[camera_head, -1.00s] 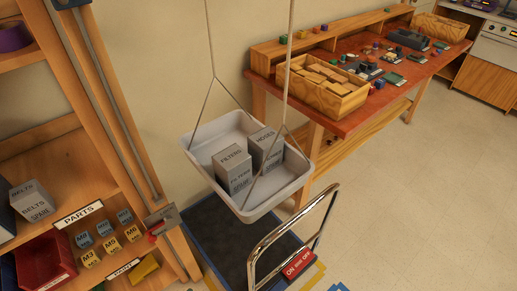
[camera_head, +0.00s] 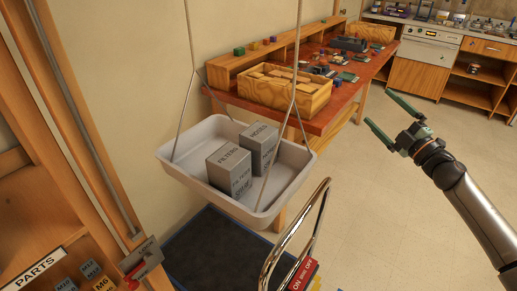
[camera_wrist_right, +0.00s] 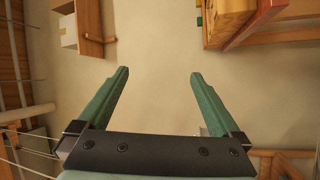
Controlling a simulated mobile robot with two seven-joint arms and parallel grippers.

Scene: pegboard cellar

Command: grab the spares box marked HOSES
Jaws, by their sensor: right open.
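The grey HOSES box (camera_head: 259,146) stands upright in a white hanging tray (camera_head: 272,211), towards its back right. A second grey box marked FILTERS (camera_head: 229,171) stands in front of it and to its left, hiding part of its lower side. Slack-free cords hold the tray up. My right gripper (camera_head: 378,108) is open and empty in the head view, well to the right of the tray and apart from it. In the right wrist view its two green fingers (camera_wrist_right: 158,73) are spread with nothing between them. My left gripper is not in view.
A chrome hoop handle (camera_head: 296,236) with a red on/off sign (camera_head: 303,274) rises at the tray's front right. A red-topped workbench (camera_head: 326,121) with a wooden crate (camera_head: 284,94) stands behind. A wooden shelf post (camera_head: 75,120) stands left. Floor at right is clear.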

